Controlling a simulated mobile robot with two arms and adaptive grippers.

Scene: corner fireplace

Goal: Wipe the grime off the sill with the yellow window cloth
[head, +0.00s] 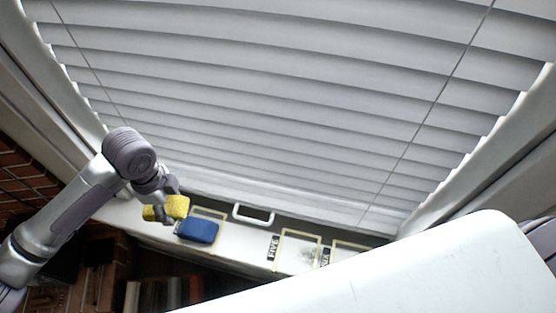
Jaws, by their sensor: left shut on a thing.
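My left gripper (168,198) is shut on the yellow cloth (178,206) over the left part of the sill. The cloth looks like a thick pad and shows on both sides of the fingers. I cannot tell whether it touches the sill. The white sill (258,242) runs below the blinds, with yellow-outlined squares on it. A grey smudge of grime (309,255) lies in the square beside a dark label reading "FIVE" (274,248). Another square further right is partly hidden. My right gripper is not in view.
A blue pad (198,230) lies on the sill just right of the yellow cloth. A white handle (253,213) stands at the window's foot. White blinds (270,100) fill the window behind. Books (155,294) stand below the sill, and brickwork (30,165) is at left.

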